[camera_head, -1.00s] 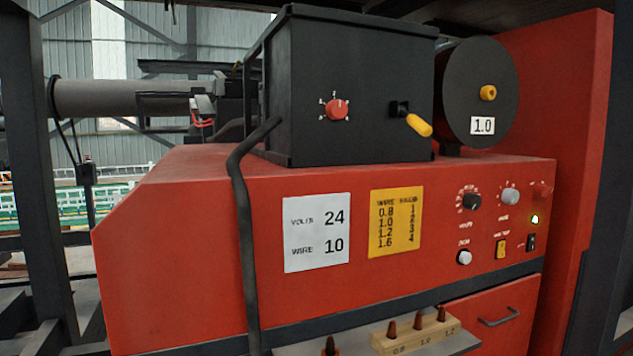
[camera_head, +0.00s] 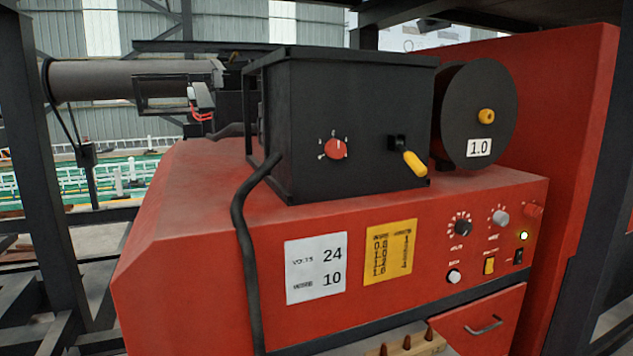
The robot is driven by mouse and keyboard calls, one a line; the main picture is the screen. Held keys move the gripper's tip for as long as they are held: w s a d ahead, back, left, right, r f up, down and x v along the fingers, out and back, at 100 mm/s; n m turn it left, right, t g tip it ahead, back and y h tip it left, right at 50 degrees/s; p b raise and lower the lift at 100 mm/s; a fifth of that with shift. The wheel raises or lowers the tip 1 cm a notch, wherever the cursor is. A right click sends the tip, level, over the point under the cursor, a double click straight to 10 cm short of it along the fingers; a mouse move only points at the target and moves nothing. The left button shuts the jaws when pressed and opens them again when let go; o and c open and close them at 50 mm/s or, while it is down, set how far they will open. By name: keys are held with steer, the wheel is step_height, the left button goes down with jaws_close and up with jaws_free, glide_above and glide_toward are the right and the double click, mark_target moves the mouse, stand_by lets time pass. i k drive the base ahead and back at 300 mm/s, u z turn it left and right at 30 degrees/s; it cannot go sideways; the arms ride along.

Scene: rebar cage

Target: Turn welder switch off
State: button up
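The red welder (camera_head: 180,270) fills the middle of the view. At the right end of its front panel is a small black rocker switch (camera_head: 518,256). A small lamp (camera_head: 523,236) just above it glows. The rocker is too small to tell which way it is tipped. A yellow switch (camera_head: 489,265) sits to its left. I cannot make out my gripper in this view.
Dials (camera_head: 460,227) and a white button (camera_head: 454,276) crowd the panel near the switches. A black box (camera_head: 345,125) and wire spool (camera_head: 478,115) stand on top. A black cable (camera_head: 245,260) hangs down the front. Dark posts (camera_head: 45,160) flank the welder.

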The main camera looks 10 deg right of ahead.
mark_target(530, 211)
steer(key=z, duration=4.5)
steer(key=i, duration=0.1)
steer(key=u, duration=3.25)
